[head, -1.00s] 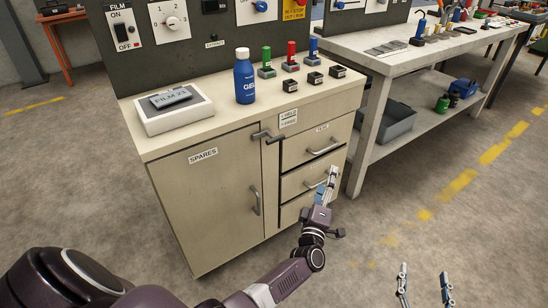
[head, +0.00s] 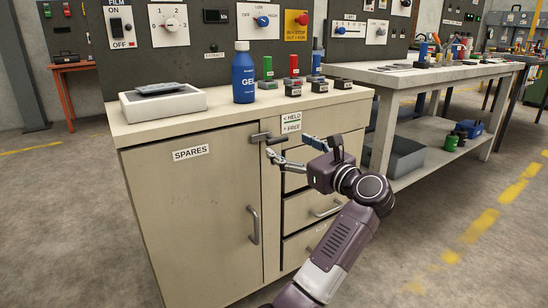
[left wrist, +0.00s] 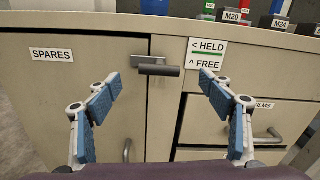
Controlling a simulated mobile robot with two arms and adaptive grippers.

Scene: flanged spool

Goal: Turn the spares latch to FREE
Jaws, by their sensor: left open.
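The spares latch (head: 262,137) is a dark grey lever at the top right edge of the spares door (head: 195,215). In the left wrist view the latch (left wrist: 158,69) lies about level, its bar beside the HELD/FREE label (left wrist: 207,54). The label puts a left arrow by HELD and an up arrow by FREE. My left gripper (head: 287,146) is open and empty in front of the cabinet, close to the latch. In the left wrist view its blue-padded fingers stand left and right of the latch, without visible contact. My right gripper is out of view.
The door handle (head: 253,225) is below the latch. Drawers with handles (head: 327,209) are to the right. On the countertop stand a blue bottle (head: 244,73), a white box (head: 162,104) and several coloured stamps. A workbench (head: 430,78) is at the right.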

